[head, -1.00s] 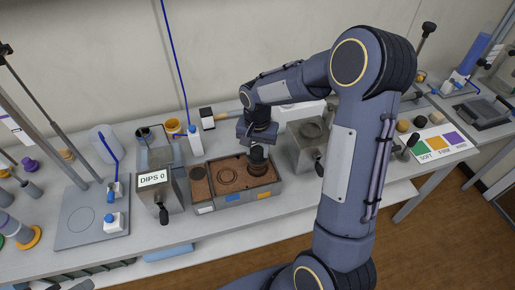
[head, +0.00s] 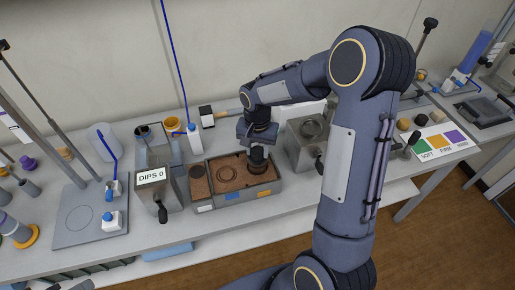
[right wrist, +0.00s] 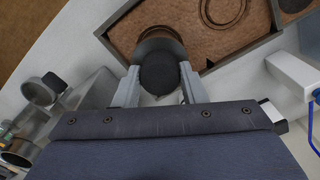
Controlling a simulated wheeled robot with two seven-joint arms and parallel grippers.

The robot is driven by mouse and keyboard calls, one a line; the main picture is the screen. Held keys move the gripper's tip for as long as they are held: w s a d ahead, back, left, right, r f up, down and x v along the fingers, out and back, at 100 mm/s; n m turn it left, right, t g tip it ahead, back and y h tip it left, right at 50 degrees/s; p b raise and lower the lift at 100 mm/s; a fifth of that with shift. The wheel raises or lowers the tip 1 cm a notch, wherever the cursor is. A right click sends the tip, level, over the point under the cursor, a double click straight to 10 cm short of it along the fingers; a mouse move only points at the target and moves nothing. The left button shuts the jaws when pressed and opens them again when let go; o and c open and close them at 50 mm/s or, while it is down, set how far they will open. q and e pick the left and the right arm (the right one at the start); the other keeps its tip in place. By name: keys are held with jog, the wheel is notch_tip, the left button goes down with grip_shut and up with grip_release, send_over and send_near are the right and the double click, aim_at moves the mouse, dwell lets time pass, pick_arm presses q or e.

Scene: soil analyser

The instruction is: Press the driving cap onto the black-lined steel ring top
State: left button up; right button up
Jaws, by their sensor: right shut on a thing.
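My right gripper (head: 257,146) points down over the right part of the soil tray (head: 235,202). It is shut on a dark round piece, which I take to be the driving cap (head: 258,154). In the right wrist view the cap's black round end (right wrist: 158,72) sits between the two grey fingers (right wrist: 159,90). Beyond it a wider dark grey band (right wrist: 150,45) stands at the soil; whether this is the ring top or part of the cap I cannot tell. Whether cap and ring touch is hidden. My left gripper is not in view.
Circular marks (head: 229,176) show in the soil left of the cap. The "DIPS 0" box (head: 152,177) stands left of the tray, and a grey metal block (head: 303,155) stands close on its right. A white bottle (head: 194,140) is behind the tray.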

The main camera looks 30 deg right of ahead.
aim_at(258, 151)
jog(key=o, duration=1)
notch_tip(258, 151, up, 7)
jog(key=shift+f+b, duration=0.1)
jog(key=shift+b, duration=0.2)
jog(key=shift+r, duration=0.5)
jog(key=shift+s+r, duration=0.15)
jog(key=shift+s, duration=0.05)
jog(key=s+a+r+n+t+y, duration=0.2)
jog(key=s+a+n, duration=0.1)
jog(key=s, duration=0.8)
jog(key=s+a+r+n+t+y, duration=0.1)
jog(key=s+a+r+n+t, duration=0.1)
jog(key=s, duration=0.8)
jog(key=shift+s+a+r+n+t+y, duration=0.4)
jog(key=shift+a+n+t, duration=0.4)
jog(key=shift+a+n, duration=0.35)
